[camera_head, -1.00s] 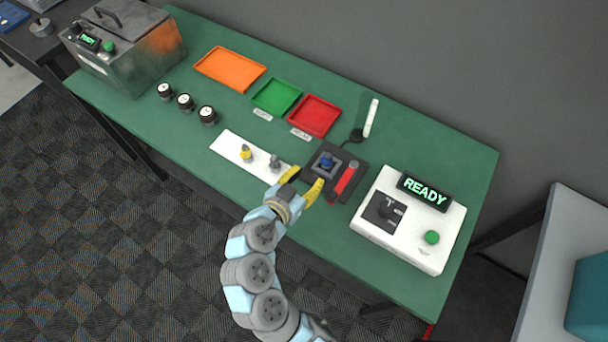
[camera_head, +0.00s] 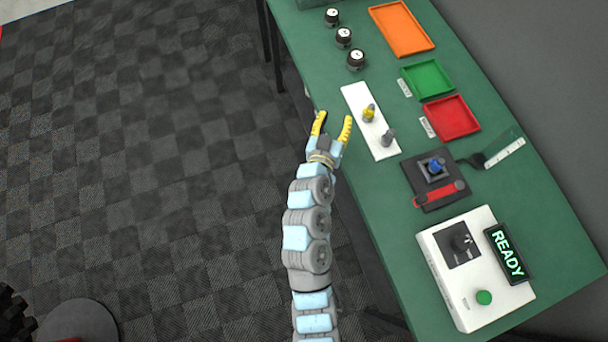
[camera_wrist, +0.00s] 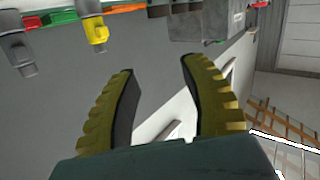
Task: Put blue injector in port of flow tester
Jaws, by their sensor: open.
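The blue injector (camera_head: 435,166) stands upright in a dark square fixture on a dark base plate (camera_head: 424,186) with a red bar, in the head view. The flow tester is probably the white box (camera_head: 452,292) with a dark block, a green button and a display reading READY; I cannot make out a separate port. My gripper (camera_head: 333,123) has its yellow fingers spread and empty, near the table's left edge beside the white strip. The wrist view shows the two open fingers (camera_wrist: 157,100) with nothing between them.
A white strip (camera_head: 356,100) holds a yellow injector (camera_head: 369,112) and a grey injector (camera_head: 388,137). Orange (camera_head: 402,28), green (camera_head: 428,79) and red (camera_head: 452,118) trays lie beyond. Several dark round pieces with white tops stand at the table's upper left.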

